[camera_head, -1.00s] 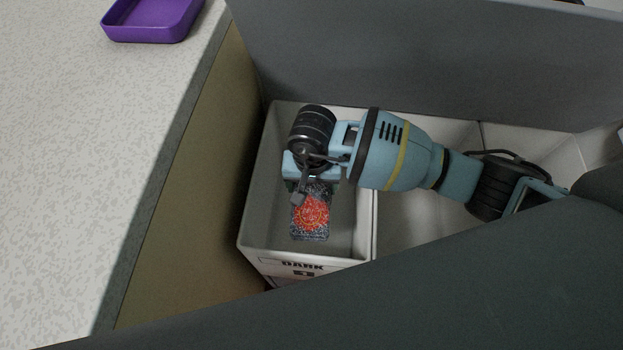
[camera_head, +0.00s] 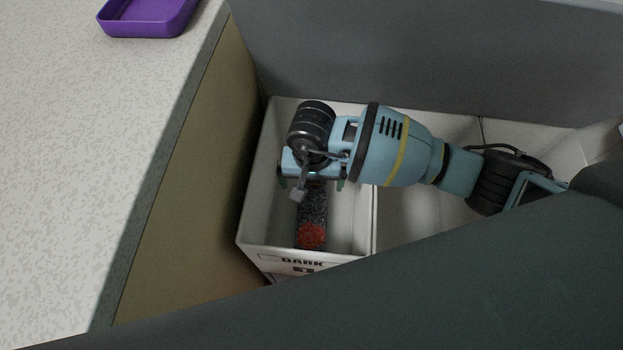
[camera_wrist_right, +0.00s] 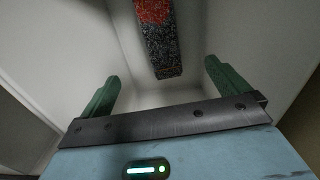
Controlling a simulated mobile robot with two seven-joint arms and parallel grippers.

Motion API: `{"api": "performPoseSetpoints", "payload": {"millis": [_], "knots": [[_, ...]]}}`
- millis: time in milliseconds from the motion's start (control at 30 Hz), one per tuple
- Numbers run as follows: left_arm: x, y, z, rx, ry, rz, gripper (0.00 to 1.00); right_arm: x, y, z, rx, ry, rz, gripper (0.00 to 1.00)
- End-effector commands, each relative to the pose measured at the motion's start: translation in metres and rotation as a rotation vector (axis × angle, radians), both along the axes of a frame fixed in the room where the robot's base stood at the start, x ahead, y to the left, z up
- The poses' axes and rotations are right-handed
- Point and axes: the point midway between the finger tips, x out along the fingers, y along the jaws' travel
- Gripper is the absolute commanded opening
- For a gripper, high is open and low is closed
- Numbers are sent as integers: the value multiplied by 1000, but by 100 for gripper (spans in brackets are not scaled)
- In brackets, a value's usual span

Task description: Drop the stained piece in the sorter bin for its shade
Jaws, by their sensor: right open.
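The stained piece (camera_head: 312,212) is a dark speckled strip with a red-orange stain. It is inside the bin labelled DARK (camera_head: 252,222), below my right gripper (camera_head: 311,184). In the right wrist view the piece (camera_wrist_right: 161,45) is beyond the fingertips and apart from them. My right gripper's two green fingers (camera_wrist_right: 160,80) are spread wide with nothing between them. I cannot tell whether the piece touches the bin floor. My left gripper is not in view.
A second pale bin compartment (camera_head: 420,225) adjoins on the right. A speckled counter (camera_head: 80,150) with a purple tray (camera_head: 148,17) lies to the left. A grey panel (camera_head: 420,55) stands behind the bins. My own dark arm link covers the lower right.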

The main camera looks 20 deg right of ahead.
Motion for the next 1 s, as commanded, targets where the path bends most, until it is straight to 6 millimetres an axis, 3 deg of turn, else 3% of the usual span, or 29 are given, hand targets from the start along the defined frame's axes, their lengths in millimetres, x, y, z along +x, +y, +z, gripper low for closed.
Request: {"api": "performPoseSetpoints", "payload": {"millis": [300, 500, 1000], "knots": [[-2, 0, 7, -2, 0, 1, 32, 2, 0, 51, 2, -6, 2, 100], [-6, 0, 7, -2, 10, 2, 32, 1, 0, 71, 2, -4, 0, 100], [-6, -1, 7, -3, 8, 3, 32, 1, 0, 74, 2, -3, 0, 100]]}}
